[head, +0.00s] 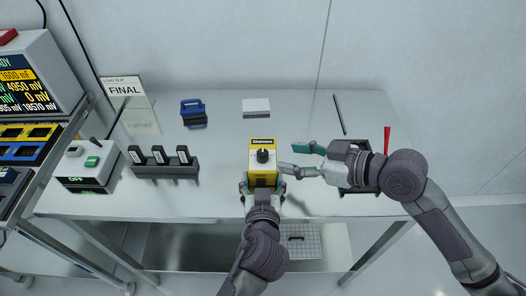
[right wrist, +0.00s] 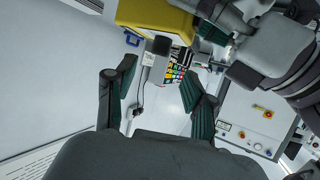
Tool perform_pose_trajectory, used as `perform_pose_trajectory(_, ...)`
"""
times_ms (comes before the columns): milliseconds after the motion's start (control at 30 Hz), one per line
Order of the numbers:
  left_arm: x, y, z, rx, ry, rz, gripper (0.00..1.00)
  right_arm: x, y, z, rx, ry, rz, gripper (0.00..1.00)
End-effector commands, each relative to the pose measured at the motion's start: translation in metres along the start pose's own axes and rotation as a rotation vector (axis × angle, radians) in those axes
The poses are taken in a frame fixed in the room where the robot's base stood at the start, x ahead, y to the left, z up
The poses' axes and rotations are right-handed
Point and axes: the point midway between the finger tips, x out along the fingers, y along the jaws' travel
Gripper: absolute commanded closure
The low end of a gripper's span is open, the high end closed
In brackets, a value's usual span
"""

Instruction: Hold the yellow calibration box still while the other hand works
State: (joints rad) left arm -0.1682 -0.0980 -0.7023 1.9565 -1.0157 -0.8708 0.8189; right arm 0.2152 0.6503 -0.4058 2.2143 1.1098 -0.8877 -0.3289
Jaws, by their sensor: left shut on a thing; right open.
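The yellow calibration box (head: 262,179) stands near the table's front edge in the head view, with a black knob (head: 262,156) on top. My left gripper (head: 263,186) is shut on its lower part from the front; its fingertips are partly hidden. My right gripper (head: 298,160) is open just right of the box, one finger behind the other. In the right wrist view the yellow box (right wrist: 150,18) crosses the top edge, beyond the open fingers of my right gripper (right wrist: 160,88). I see nothing gripped between those fingers.
A rack (head: 165,170) with several black modules and a grey OFF switch box (head: 85,165) stand left. A blue-handled item (head: 193,110), a white block (head: 256,107) and a dark rod (head: 339,114) lie behind. A dark tray (head: 358,190) is partly hidden by my right arm.

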Motion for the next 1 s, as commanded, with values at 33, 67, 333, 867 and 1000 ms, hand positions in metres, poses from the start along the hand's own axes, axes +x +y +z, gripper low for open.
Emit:
perform_pose_trajectory(33,0.000,0.000,0.000,0.000,0.000,0.000,0.52,0.012,0.001,-0.001,0.004,0.005,-0.001,0.46)
perform_pose_trajectory(67,0.000,0.000,0.000,0.000,0.000,0.000,0.52,0.018,0.000,-0.002,0.004,0.006,-0.002,0.46)
perform_pose_trajectory(333,0.000,0.000,0.000,0.000,0.000,0.000,0.52,0.067,0.000,-0.001,0.002,0.003,0.000,0.46)
perform_pose_trajectory(867,0.000,0.000,0.000,0.000,0.000,-0.001,0.52,0.087,0.000,0.000,0.000,0.000,0.001,0.48)
perform_pose_trajectory(1000,0.000,0.000,0.000,0.000,0.000,-0.001,0.52,0.087,0.000,0.000,0.000,0.000,0.001,0.71)
